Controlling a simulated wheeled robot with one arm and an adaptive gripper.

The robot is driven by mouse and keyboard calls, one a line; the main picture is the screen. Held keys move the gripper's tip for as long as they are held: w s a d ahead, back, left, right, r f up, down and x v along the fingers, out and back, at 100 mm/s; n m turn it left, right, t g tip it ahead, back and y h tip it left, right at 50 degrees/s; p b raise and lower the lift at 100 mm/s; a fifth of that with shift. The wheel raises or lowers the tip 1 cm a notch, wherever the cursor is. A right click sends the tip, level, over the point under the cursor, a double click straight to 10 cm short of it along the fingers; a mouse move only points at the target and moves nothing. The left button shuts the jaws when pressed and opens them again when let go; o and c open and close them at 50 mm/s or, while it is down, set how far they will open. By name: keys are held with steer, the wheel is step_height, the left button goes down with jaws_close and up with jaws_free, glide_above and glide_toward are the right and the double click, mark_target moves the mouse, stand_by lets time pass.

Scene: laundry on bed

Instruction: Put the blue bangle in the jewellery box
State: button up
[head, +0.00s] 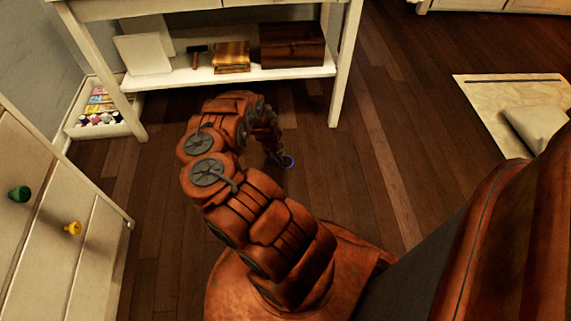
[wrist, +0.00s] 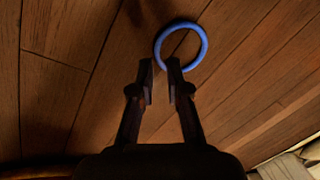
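The blue bangle (head: 287,161) is a thin ring low over or on the wooden floor, at the tip of my arm; I cannot tell whether it touches the floor. In the wrist view the bangle (wrist: 204,45) lies just beyond my fingertips. My gripper (wrist: 160,62) is partly open, with the bangle's lower-left rim showing at the gap between the fingers. The right fingertip covers a bit of the rim. In the head view my gripper (head: 276,156) is small and dark beside the bangle. A dark wooden box (head: 292,44), perhaps the jewellery box, stands on the white lower shelf.
The white shelf (head: 190,79) also holds a striped wooden block (head: 231,57), a dark hammer-like tool (head: 196,56) and white panels (head: 143,53). A white drawer unit (head: 60,220) is at left, a crate of small items (head: 98,118) behind it. Floor right of the bangle is clear.

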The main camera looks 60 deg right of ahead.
mark_target(280, 166)
steer(key=f, duration=0.1)
steer(key=f+b, duration=0.1)
steer(key=shift+s+f, duration=0.3)
steer(key=shift+f, duration=0.1)
steer(key=shift+d+f+b, duration=0.3)
steer(key=shift+f+b, duration=0.3)
steer(key=shift+f, duration=0.1)
steer(key=shift+c, duration=0.3)
jaws_close()
